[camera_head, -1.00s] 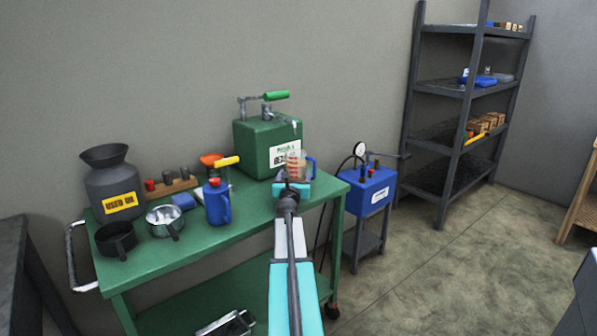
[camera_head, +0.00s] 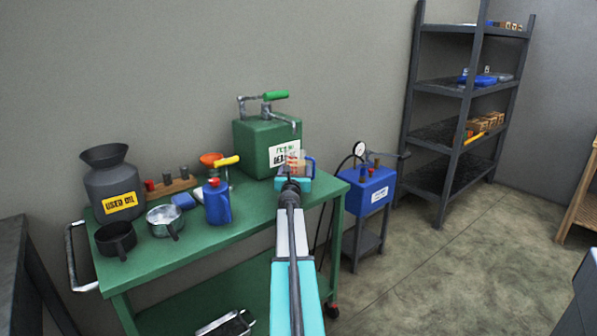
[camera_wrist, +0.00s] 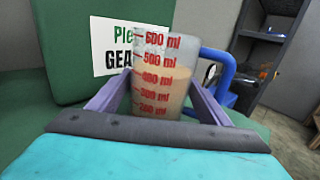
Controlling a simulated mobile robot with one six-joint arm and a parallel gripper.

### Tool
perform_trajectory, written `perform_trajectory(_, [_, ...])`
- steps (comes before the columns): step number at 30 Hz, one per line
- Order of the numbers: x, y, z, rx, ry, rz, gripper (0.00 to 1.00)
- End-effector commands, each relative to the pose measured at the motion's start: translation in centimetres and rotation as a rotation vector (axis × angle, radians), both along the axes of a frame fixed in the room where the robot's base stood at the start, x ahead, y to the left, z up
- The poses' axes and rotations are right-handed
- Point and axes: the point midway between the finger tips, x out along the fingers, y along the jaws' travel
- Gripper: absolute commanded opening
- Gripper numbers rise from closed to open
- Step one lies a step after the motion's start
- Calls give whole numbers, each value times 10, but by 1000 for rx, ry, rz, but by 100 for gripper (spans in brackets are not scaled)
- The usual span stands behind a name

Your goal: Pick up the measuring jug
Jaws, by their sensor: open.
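The measuring jug (camera_wrist: 155,75) is clear with red ml marks, holds a tan liquid and has a blue handle on its right in the wrist view. It stands upright at the right end of the green cart, in front of the green gear-oil box; in the head view the jug (camera_head: 296,160) is partly hidden by my arm. My gripper (camera_wrist: 158,98) is open, with one finger on each side of the jug's body. I cannot tell whether the fingers touch it. The gripper also shows in the head view (camera_head: 293,180). The jug's base is hidden.
The green box (camera_head: 265,143) with a pump stands just behind the jug. A blue oil can (camera_head: 217,205), pans and a used-oil can (camera_head: 112,182) are to the left on the cart (camera_head: 190,250). A blue gauge unit (camera_head: 370,193) stands close to the right.

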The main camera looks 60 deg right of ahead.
Motion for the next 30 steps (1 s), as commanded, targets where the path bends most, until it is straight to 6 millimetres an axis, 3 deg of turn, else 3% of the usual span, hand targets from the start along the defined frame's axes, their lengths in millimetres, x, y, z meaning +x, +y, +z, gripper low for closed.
perform_trajectory(4, [0,0,0,0,0,0,71])
perform_trajectory(12, [0,0,0,0,0,0,26])
perform_trajectory(14, [0,0,1,-1,0,0,18])
perform_trajectory(30, [1,1,4,-1,0,1,18])
